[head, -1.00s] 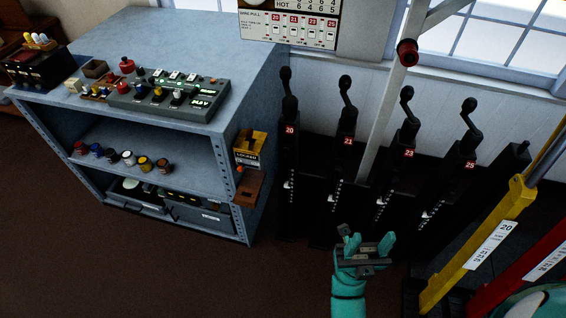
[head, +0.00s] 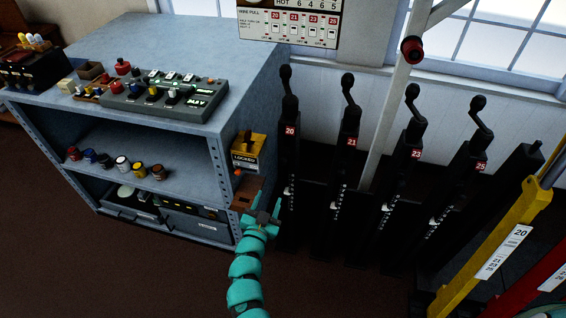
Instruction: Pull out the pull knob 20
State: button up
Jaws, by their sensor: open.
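A black post with a red label 20 (head: 290,131) stands leftmost in a row of similar posts. A crank-like black handle with a round knob (head: 286,71) rises from its top. My gripper (head: 264,212) is open and empty. In the picture it lies low, left of the lower part of post 20 and well below the knob. I cannot tell its exact depth from the post. A yellow lever (head: 478,262) at the right also carries a 20 on a white plate.
Posts 21 (head: 351,142), 23 (head: 416,154) and 25 (head: 480,166) stand to the right. A metal shelf unit (head: 225,105) with a switch panel (head: 165,97) is at the left. A pale pole (head: 386,125) rises behind the posts. Brown floor is clear in front.

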aim_at(282, 164)
jog(key=p+x, duration=0.1)
jog(key=x, duration=1.6)
jog(key=shift+w+d, duration=0.15)
jog(key=shift+d, duration=0.1)
